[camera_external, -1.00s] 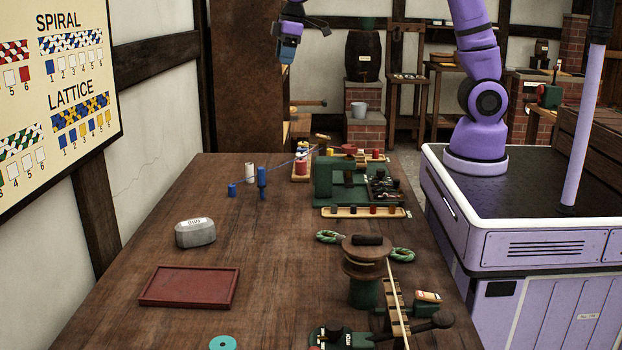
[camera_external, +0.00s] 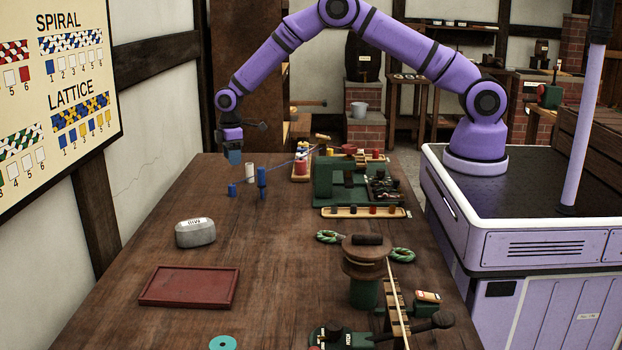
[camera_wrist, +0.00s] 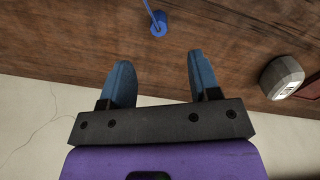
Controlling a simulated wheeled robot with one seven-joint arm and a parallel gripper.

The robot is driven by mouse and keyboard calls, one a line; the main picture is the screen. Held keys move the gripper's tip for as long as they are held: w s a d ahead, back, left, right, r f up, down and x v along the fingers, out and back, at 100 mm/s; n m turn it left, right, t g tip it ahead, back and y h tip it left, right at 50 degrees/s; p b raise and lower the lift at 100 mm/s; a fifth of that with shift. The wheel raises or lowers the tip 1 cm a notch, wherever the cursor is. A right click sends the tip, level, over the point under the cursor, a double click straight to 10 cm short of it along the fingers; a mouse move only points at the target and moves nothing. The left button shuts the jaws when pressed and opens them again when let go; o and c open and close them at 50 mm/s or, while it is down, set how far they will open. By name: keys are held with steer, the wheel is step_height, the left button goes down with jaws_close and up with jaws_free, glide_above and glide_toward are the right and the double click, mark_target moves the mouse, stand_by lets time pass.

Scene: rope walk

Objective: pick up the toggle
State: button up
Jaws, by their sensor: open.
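A small blue block (camera_external: 232,190) with a blue cord running off to the right lies near the left edge of the table; I take it for the toggle. It shows in the wrist view as a short blue cylinder (camera_wrist: 159,25) with the cord at its top, beyond my fingertips. My gripper (camera_external: 233,157) hangs above the table's left edge, above the block and apart from it. In the wrist view my gripper (camera_wrist: 160,62) is open, its two blue fingers spread with nothing between them.
A taller blue post (camera_external: 262,180) and a white cylinder (camera_external: 250,173) stand close to the right of the block. A grey weight (camera_external: 195,232) and a red tray (camera_external: 189,286) lie nearer the camera. The wall is close on the left. The table's middle is mostly bare.

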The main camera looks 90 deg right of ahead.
mark_target(232, 185)
step_height(232, 185, down, 6)
steer(key=shift+w+f, duration=0.1)
steer(key=shift+f, duration=0.1)
steer(key=shift+w+f, duration=0.15)
steer(key=shift+f, duration=1.15)
steer(key=shift+w+f, duration=0.1)
steer(key=shift+f, duration=1.2)
steer(key=c, duration=1)
steer(key=shift+r, duration=0.2)
